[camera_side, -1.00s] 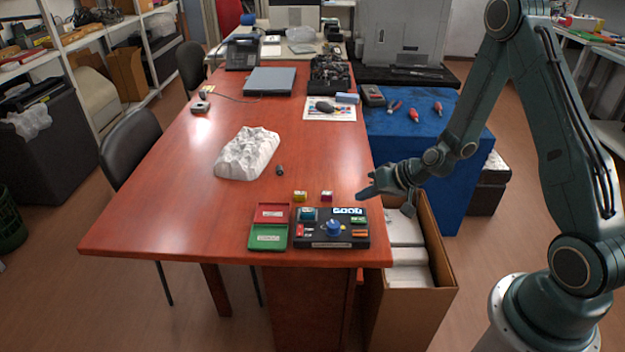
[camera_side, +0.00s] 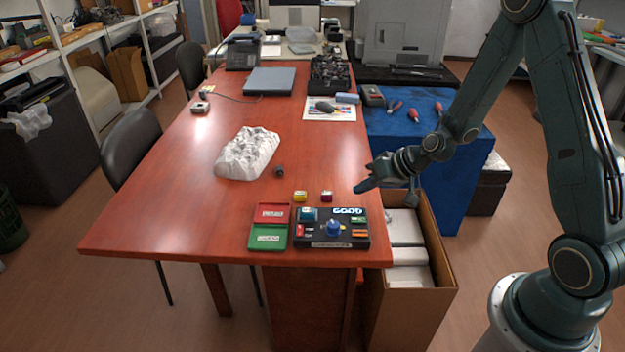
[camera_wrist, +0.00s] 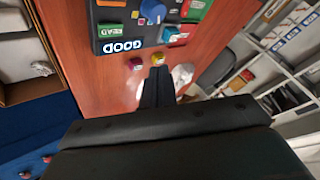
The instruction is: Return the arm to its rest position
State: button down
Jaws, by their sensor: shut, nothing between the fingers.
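My gripper (camera_side: 363,187) is above the right edge of the red-brown table, behind the black tester box, and its fingers point left and slightly down. It is shut and holds nothing. In the wrist view my gripper (camera_wrist: 158,72) shows as two dark fingers pressed together. A yellow cube (camera_side: 300,196) and a dark red cube (camera_side: 327,196) stand on the table just behind the black tester box (camera_side: 331,244). The box has a blue knob (camera_side: 334,228) and a display reading GOOD. It also shows in the wrist view (camera_wrist: 118,30).
A green tray (camera_side: 267,238) and a red tray (camera_side: 271,212) sit left of the box. A crumpled white bag (camera_side: 247,155) and a small dark cylinder (camera_side: 280,171) lie farther back. An open carton (camera_side: 447,278) stands right of the table, beside a blue-covered table (camera_side: 445,170).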

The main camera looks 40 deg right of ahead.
jog(key=s+a+r+n+g, duration=0.1)
jog(key=s+a+r+n, duration=0.25)
jog(key=r, duration=0.55)
jog(key=s+a+r+h, duration=0.1)
jog(key=s+r, duration=0.6)
jog(key=s, duration=0.3)
jog(key=s+a+r+g+h, duration=0.1)
jog(key=s+r+h, duration=0.1)
jog(key=s+r, duration=0.5)
jog(key=s, duration=0.4)
jog(key=shift+s+r+g, duration=0.3)
jog(key=shift+r, duration=0.1)
